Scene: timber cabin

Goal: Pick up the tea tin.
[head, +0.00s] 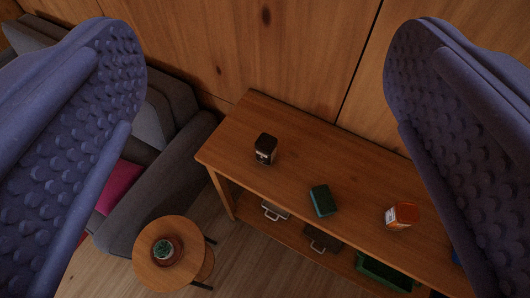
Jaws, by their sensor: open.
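A small dark tin-like container (265,149) with a pale label low on its side stands upright on the wooden sideboard (245,120), towards its left end. A dark green box-shaped item (323,201) sits nearer the front edge, in the middle of the visible top. I cannot tell for sure which of these is the tea tin. My gripper (265,65) is open and empty. Its two blue, studded fingers frame the left and right of the view, well above the sideboard and touching nothing.
An orange jar (402,215) with a white label stands further right on the sideboard. The lower shelf holds handled items and a green crate (385,274). A round stool (150,274) with a small potted plant (163,249) and a grey sofa (170,175) stand left. A timber wall rises behind.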

